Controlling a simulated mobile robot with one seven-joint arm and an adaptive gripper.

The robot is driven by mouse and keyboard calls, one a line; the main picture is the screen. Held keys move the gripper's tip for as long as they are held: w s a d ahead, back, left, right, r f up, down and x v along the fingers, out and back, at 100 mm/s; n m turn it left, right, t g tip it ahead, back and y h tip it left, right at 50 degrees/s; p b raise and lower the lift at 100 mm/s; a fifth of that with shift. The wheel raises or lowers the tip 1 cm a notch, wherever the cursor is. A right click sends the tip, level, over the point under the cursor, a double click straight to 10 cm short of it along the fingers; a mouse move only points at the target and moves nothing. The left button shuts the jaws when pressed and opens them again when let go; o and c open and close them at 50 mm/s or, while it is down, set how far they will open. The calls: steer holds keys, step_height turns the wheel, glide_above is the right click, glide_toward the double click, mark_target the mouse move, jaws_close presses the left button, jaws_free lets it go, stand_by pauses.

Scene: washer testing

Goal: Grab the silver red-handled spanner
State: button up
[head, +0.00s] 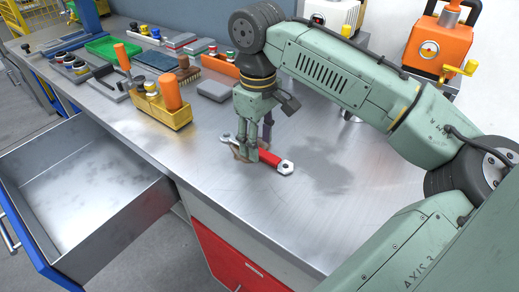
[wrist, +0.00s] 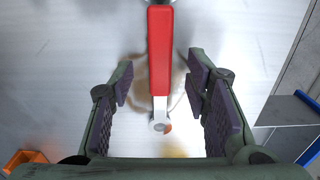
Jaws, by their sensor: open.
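The silver spanner with the red handle (head: 269,158) lies on the metal worktop, its ring end to the right and its other end to the left. My gripper (head: 245,153) is low over the worktop at the spanner's left part and hides some of it. In the wrist view the red handle (wrist: 160,50) runs up the middle, with a silver end below it. Contact with the worktop cannot be told.
A yellow caddy (head: 161,113) with orange-handled tools stands left of my gripper. A grey block (head: 214,90) and an orange bin (head: 220,66) are behind it. An open drawer (head: 88,180) juts out at the left. The worktop right of the spanner is clear.

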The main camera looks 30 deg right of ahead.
steer(key=shift+f, duration=0.8)
steer(key=shift+c, duration=0.3)
jaws_close()
